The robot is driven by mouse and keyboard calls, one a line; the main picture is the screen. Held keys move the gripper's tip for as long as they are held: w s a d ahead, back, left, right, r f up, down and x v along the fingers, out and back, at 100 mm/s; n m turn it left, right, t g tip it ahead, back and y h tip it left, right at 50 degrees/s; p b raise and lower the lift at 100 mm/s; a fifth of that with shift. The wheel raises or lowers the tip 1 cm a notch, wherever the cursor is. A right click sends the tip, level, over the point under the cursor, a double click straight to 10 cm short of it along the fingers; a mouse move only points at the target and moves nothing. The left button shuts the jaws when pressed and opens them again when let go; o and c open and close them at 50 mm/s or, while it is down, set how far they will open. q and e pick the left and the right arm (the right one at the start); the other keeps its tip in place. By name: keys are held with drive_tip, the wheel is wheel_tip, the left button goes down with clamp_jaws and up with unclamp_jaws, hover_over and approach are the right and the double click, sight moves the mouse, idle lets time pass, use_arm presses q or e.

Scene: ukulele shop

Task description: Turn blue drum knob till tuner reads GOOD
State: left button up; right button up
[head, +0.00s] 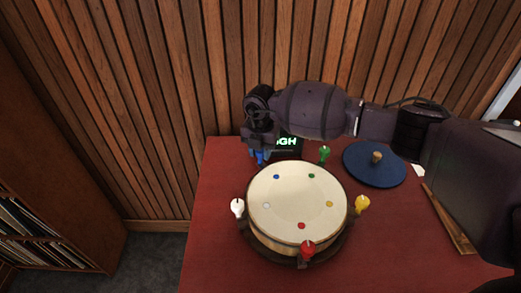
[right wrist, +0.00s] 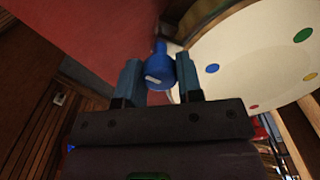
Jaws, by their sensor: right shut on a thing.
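A round drum (head: 297,200) with a cream skin and coloured dots sits on the red table. White (head: 238,207), red (head: 308,248), yellow (head: 362,204) and green (head: 324,153) knobs stand around its rim. My right gripper (head: 260,158) is at the drum's back left and hides most of the blue knob there. In the right wrist view the blue knob (right wrist: 160,70), with a white mark, sits between the fingers, which are shut on it. The tuner (head: 287,143) behind the drum is partly covered by my arm; the green letters "GH" show. My left gripper is not in view.
A dark blue disc (head: 374,165) with a wooden knob lies right of the drum. The red table (head: 215,240) is clear at the left and front. A wood-slat wall (head: 160,100) rises behind, and a shelf (head: 50,190) stands at far left.

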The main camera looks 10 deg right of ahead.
drive_tip(key=shift+n, duration=0.5)
drive_tip(key=o, duration=0.9)
drive_tip(key=shift+r, duration=0.25)
wheel_tip(320, 180, up, 9)
drive_tip(key=shift+r+p, duration=0.1)
drive_tip(key=shift+p, duration=0.3)
drive_tip(key=shift+r, duration=0.6)
